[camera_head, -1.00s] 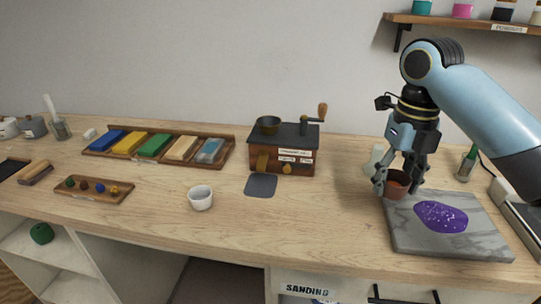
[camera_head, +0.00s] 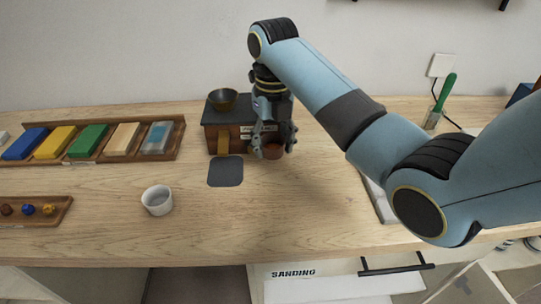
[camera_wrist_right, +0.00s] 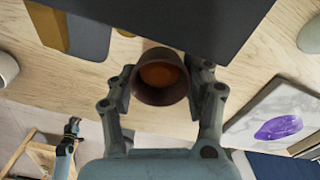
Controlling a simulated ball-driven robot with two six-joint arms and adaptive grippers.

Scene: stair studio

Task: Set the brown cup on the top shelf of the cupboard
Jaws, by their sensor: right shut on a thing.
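The brown cup (camera_head: 273,153) is held upright, or nearly so, in my right gripper (camera_head: 273,147), just in front of the dark-topped wooden box. In the right wrist view the cup (camera_wrist_right: 160,78) sits between the two fingers of my right gripper (camera_wrist_right: 165,88), which press on its sides. Its inside shows reddish brown, with no visible contents. I cannot tell how far it is above the bench. My left gripper seems to show small at the lower left of the right wrist view (camera_wrist_right: 72,130), away from the cup; its jaws are unclear. I cannot make out the cupboard's top shelf.
The wooden box (camera_head: 225,137) with a bowl on top stands right behind the cup. A dark mat (camera_head: 226,172) and a white cup (camera_head: 157,200) lie to the left. A tray of coloured blocks (camera_head: 170,152) is farther left. A marble slab (camera_wrist_right: 262,112) is at the right.

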